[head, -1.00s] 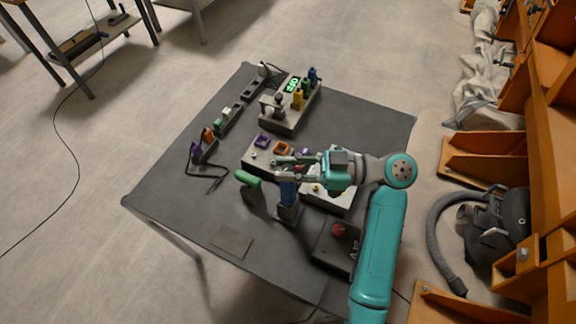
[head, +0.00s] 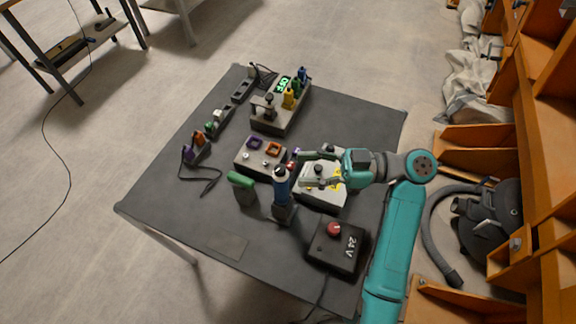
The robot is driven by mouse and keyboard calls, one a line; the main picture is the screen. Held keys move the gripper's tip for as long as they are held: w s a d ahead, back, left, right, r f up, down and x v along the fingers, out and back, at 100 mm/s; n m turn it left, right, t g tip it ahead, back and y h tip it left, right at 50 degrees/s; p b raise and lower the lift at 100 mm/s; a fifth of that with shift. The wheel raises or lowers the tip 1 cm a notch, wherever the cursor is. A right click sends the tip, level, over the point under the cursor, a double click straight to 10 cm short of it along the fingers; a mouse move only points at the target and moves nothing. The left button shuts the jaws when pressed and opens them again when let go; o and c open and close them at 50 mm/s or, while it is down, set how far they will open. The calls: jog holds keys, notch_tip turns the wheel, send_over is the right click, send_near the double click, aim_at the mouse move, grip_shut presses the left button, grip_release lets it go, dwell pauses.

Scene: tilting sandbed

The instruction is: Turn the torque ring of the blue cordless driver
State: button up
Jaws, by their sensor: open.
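The blue cordless driver (head: 281,188) stands upright on its dark base near the middle of the dark table in the head view. A light and dark band shows at its top end; the torque ring's setting is too small to read. My gripper (head: 304,168) is open and empty, just to the right of the driver's top, with its fingers pointing left. A gap seems to show between the fingers and the driver.
A green-topped tool (head: 241,180) stands left of the driver. A black 24 V box with a red button (head: 334,229) is in front right. Behind are a panel with purple and orange frames (head: 262,153) and a display station (head: 280,112). The table's front left is mostly clear.

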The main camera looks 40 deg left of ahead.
jog(key=v, duration=0.6)
dwell(0.3)
